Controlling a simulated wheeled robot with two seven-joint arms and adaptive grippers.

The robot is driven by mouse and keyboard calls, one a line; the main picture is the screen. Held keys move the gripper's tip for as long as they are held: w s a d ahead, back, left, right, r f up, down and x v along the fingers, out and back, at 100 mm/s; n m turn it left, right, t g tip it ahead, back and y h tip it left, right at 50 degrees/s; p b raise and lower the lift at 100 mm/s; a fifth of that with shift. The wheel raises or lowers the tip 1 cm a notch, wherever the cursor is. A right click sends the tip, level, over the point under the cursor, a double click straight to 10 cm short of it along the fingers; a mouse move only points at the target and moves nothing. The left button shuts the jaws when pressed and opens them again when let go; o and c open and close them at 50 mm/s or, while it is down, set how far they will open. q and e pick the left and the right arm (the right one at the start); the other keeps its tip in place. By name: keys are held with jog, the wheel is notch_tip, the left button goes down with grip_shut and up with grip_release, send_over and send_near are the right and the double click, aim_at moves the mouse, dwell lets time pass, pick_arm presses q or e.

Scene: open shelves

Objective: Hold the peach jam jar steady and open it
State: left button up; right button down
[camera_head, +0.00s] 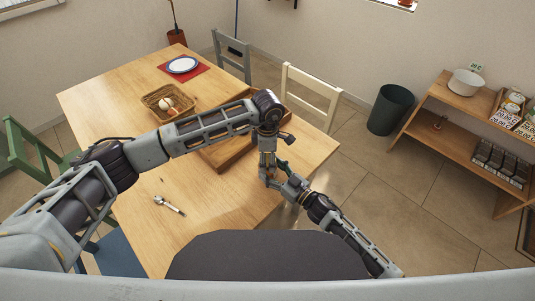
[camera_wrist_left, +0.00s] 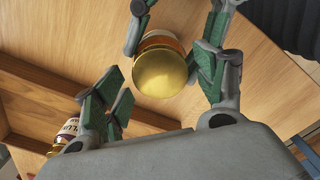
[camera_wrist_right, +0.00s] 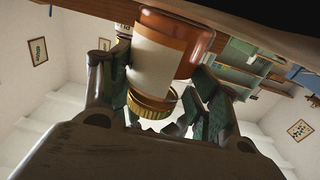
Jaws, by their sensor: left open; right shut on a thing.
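The peach jam jar (camera_wrist_right: 165,60), amber with a pale label and a gold lid (camera_wrist_left: 160,72), is in the right wrist view between my right gripper's fingers (camera_wrist_right: 160,92). My right gripper is shut on the jar's body. In the left wrist view my left gripper (camera_wrist_left: 165,85) is open, with one finger on each side of the lid and gaps between. In the head view my left gripper (camera_head: 268,178) points down beside my right gripper (camera_head: 290,188), near the table's right edge. There the jar is hidden by the grippers. I cannot tell whether its base touches the table.
A second jar (camera_wrist_left: 66,130) with a printed label stands by the wooden tray (camera_wrist_left: 30,85). The table (camera_head: 135,95) also holds a basket of eggs (camera_head: 150,98), a plate (camera_head: 183,64) and a small metal tool (camera_head: 170,206). Chairs stand around it; its front left is mostly clear.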

aim_at(268, 160)
pick_arm(q)
jog(key=c, duration=1.1)
jog(key=shift+o, duration=0.2)
jog(key=shift+n, duration=1.3)
jog(key=shift+r, duration=1.2)
jog(key=shift+r, duration=1.9)
pick_arm(e)
jog(key=shift+c, duration=1.5)
grip_release()
